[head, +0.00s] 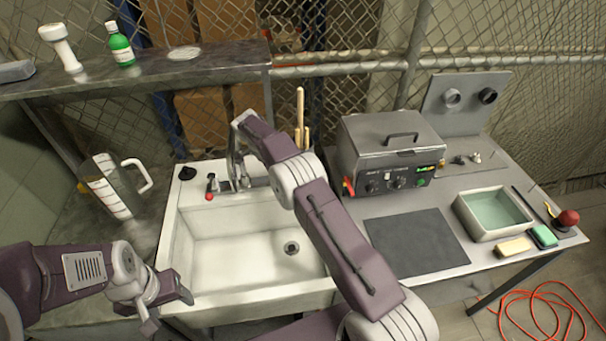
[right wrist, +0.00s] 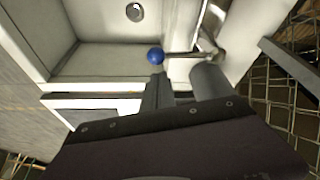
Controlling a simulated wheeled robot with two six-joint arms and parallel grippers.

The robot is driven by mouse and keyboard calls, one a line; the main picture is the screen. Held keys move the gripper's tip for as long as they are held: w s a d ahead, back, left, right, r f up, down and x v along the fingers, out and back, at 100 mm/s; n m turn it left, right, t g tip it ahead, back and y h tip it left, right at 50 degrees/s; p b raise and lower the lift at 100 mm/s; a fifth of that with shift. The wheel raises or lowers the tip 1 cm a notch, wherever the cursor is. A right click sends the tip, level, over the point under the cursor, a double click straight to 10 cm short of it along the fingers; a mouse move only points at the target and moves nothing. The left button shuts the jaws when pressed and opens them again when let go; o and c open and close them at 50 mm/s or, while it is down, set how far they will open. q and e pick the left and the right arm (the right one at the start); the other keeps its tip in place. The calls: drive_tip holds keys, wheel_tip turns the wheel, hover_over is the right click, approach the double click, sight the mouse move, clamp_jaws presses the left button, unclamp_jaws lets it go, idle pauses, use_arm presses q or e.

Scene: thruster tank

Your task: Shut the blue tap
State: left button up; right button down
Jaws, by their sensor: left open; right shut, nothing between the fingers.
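The blue tap's round blue knob (right wrist: 155,56) shows in the right wrist view, on the end of a metal lever (right wrist: 180,56) beside the sink basin. My right gripper (right wrist: 180,84) is shut and empty, with its fingers close to the knob and lever; I cannot tell whether they touch. In the head view my right arm reaches over the sink (head: 225,250) and hides the blue knob and the right fingertips. The red-knobbed tap (head: 209,196) shows left of the metal spout (head: 236,165). My left gripper (head: 170,312) is open and empty at the sink's front left corner.
A measuring jug (head: 106,185) stands left of the sink. A grey heated box (head: 390,150) and a green-lined tray (head: 495,213) stand on the right bench. A shelf (head: 220,61) with a green bottle (head: 120,46) runs behind. The basin is empty.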

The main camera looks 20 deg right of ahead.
drive_tip(key=s+d+r+b, duration=0.5)
drive_tip(key=s+d+r, duration=0.3)
drive_tip(key=r, duration=0.1)
drive_tip(key=shift+s, duration=0.35)
